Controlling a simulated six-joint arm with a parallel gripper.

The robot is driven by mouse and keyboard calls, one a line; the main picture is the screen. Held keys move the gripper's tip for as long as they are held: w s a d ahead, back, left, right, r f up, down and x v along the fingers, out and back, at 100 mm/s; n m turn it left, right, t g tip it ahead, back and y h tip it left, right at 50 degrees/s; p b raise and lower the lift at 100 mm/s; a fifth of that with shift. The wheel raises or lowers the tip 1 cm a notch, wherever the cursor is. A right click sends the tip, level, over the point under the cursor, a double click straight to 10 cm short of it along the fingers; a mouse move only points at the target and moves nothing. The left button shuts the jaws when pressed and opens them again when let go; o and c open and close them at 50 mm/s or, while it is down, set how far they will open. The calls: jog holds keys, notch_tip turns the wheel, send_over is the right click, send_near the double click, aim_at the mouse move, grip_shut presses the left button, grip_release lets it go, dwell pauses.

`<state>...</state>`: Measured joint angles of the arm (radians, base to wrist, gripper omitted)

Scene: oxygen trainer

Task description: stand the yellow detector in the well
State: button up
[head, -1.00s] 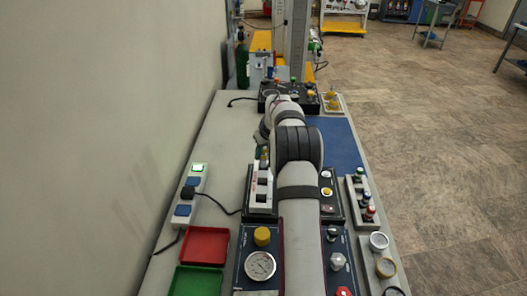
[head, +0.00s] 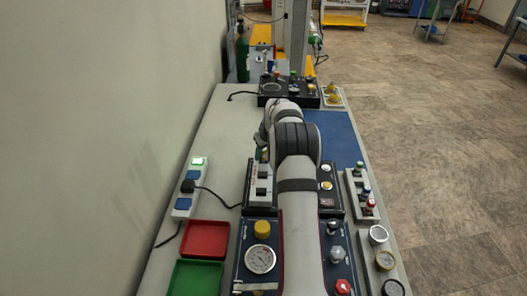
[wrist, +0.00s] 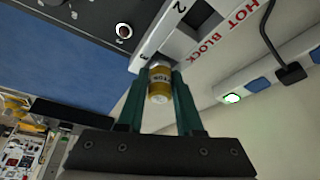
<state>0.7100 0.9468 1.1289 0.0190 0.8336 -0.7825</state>
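The yellow detector (wrist: 159,88) is a short yellow cylinder with a lettered label, between the two green fingers of my gripper (wrist: 160,76) in the wrist view. The fingers press on both its sides. Its far end meets the white hot block (wrist: 207,42) at the end marked 3. I cannot tell how deep it sits in the well there, as the well's mouth is hidden behind it. Another dark opening (wrist: 197,13) shows by the number 2. In the head view the hot block (head: 252,188) stands left of my arm, which hides most of the gripper and the detector.
A power strip (head: 190,186) with a black plug and cable lies left of the hot block. Red (head: 205,239) and green (head: 196,277) trays are near the front left. A gauge panel (head: 261,259) stands in front. The blue mat (head: 333,135) beyond is clear.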

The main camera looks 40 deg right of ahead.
jog(key=o, duration=0.5)
jog(key=shift+c, duration=0.2)
jog(key=v, duration=1.5)
jog(key=s+a+r+y, duration=0.1)
jog(key=a+r, duration=0.2)
jog(key=a, duration=0.7)
jog(key=s+a+r+g+y, duration=0.1)
jog(key=s+a, duration=0.3)
jog(key=a, duration=0.4)
jog(key=s+a+g, duration=0.1)
jog(key=s+a, duration=0.3)
jog(key=a, duration=0.3)
jog(key=s+a+f+m+g, duration=0.1)
jog(key=s+a+f, duration=0.1)
jog(key=s+a, duration=0.4)
jog(key=s+a+f+m+g+y, duration=0.1)
jog(key=s+a+f, duration=0.2)
jog(key=s+a, duration=0.4)
jog(key=s, duration=0.7)
jog(key=shift+f+g, duration=0.2)
jog(key=shift+g, duration=0.1)
